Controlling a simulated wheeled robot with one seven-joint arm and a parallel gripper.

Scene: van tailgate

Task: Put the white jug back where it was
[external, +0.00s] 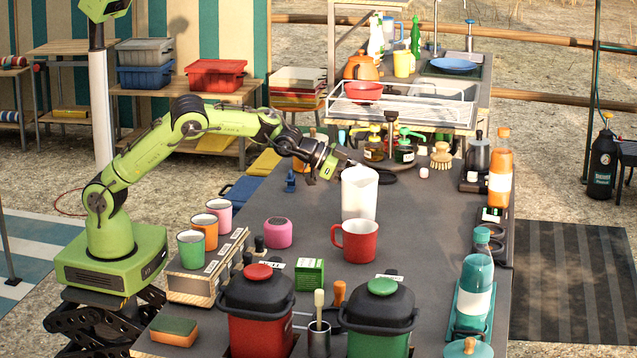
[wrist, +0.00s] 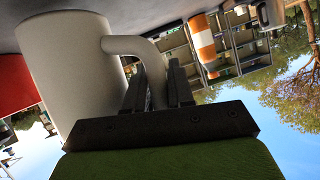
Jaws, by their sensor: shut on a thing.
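The white jug (external: 360,192) stands upright over the dark worktop, just behind the red mug (external: 356,241). I cannot tell whether its base touches the worktop. My gripper (external: 345,166) comes in from the left at the jug's upper part. In the wrist view the jug (wrist: 72,75) fills the left side, and my gripper's two dark fingers (wrist: 160,85) are shut on its handle (wrist: 140,45). The lower end of the handle is hidden between the fingers. The external view hides the handle behind the gripper.
The dark worktop (external: 300,205) is clear left of the jug, behind the pink speaker (external: 278,232). Pump bottles (external: 405,148) and a brush (external: 441,155) stand behind. An orange bottle (external: 499,175) stands to the right. Red and green lidded bins (external: 381,325) are in front.

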